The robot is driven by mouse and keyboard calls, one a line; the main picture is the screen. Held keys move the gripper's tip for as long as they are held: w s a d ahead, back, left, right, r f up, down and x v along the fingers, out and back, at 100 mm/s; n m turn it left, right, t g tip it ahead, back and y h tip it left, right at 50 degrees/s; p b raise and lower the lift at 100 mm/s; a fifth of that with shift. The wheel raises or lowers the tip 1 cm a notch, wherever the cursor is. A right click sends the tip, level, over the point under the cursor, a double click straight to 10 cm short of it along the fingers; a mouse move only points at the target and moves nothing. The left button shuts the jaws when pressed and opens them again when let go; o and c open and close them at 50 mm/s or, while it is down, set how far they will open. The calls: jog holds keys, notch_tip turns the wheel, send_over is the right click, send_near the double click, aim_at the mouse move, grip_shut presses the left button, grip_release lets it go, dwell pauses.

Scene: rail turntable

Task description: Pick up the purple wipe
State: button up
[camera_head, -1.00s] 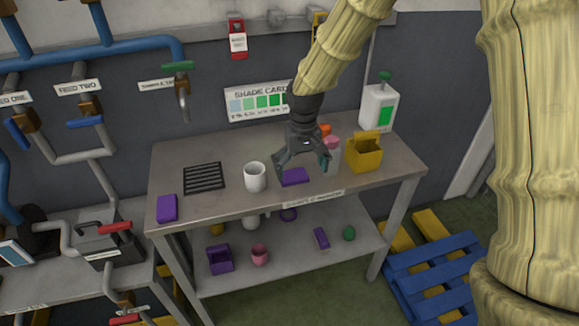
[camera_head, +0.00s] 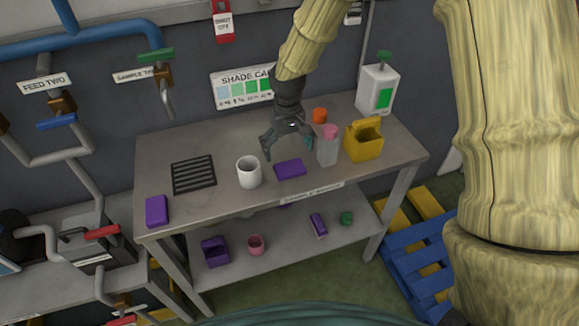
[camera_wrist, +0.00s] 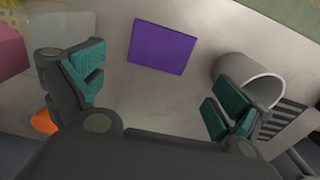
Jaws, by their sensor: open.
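A flat purple block, probably the wipe (camera_head: 289,170), lies on the metal bench (camera_head: 225,200) between a white mug and a clear pink-topped bottle. In the wrist view the purple block (camera_wrist: 162,47) lies beyond the fingertips, between them from side to side. My gripper (camera_head: 287,152) is open and empty, above the bench and just behind the block in the head view; it does not appear to touch it. A similar purple block (camera_head: 157,211) lies at the bench's left front corner.
The white mug (camera_head: 249,172) stands close left, with a black grate (camera_head: 194,175) beyond it. The pink-topped bottle (camera_head: 327,148), yellow caddy (camera_head: 364,142), orange item (camera_head: 320,115) and white dispenser (camera_head: 377,90) stand right. The lower shelf (camera_head: 285,240) holds several small items.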

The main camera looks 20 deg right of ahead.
aim_at(289, 165)
jog(key=shift+s+d+f, duration=0.1)
jog(key=shift+s+f, duration=0.1)
jog(key=shift+f, duration=0.2)
jog(key=shift+f+p, duration=1.1)
jog(key=shift+f, duration=1.25)
jog(key=c, duration=0.8)
